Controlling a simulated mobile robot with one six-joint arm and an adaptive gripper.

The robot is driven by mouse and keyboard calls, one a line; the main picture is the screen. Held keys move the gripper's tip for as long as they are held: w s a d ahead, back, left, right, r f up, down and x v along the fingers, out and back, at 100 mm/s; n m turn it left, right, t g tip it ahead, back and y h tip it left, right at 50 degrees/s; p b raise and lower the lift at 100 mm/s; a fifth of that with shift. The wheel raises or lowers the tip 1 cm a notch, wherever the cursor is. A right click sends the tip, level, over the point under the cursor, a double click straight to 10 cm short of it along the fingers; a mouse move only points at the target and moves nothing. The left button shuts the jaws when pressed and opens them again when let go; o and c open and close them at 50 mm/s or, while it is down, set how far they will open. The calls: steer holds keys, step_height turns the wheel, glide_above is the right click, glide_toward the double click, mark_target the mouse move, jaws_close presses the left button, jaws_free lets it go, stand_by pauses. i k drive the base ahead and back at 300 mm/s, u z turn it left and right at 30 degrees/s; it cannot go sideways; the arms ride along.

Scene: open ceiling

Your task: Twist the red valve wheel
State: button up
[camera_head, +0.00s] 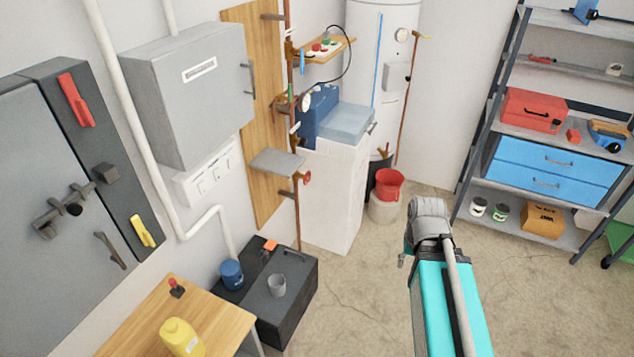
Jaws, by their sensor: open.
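The red valve wheel (307,178) is small and round, on the copper pipe against the wooden backboard, just right of a grey shelf plate. It stands beside the white cabinet. My arm rises from the lower right, with its grey joint at the top. A small grey piece at the arm's left edge looks like part of my gripper (402,260), open and mostly hidden behind the arm. It is apart from the wheel, to its right and lower in the picture. Nothing is seen in it.
A white cabinet (335,195) with a blue toolbox on top stands right of the wheel. A black chest (290,315) and wooden table (220,318) are below left. A red bucket (389,185) stands by the boiler. A shelf rack (533,135) is at right. Concrete floor (350,300) is clear.

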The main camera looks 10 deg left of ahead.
mark_target(306, 177)
steer(key=k, duration=0.25)
steer(key=u, duration=0.45)
steer(key=i, duration=1.2)
steer(key=z, duration=0.4)
